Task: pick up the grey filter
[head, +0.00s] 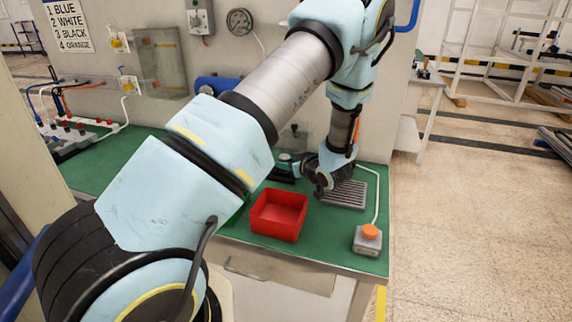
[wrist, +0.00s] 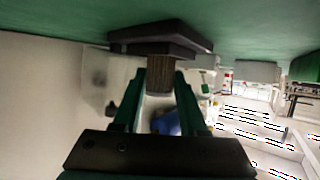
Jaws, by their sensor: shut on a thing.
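The grey filter (wrist: 160,76) is a small brownish-grey ribbed block in the wrist view. It sits between the tips of the two green fingers of my gripper (wrist: 160,88), which is shut on it. One end of the filter meets a dark flat base (wrist: 165,38) on the green bench top; I cannot tell whether they touch. In the head view my gripper (head: 288,160) points left, low over the back of the bench, above the dark base (head: 281,178). The filter cannot be made out there.
A red open bin (head: 278,236) stands in front of my gripper on the green bench (head: 310,257). A grey ribbed plate (head: 345,196) lies to its right. A box with an orange button (head: 369,233) sits near the front right edge, with a cable running back.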

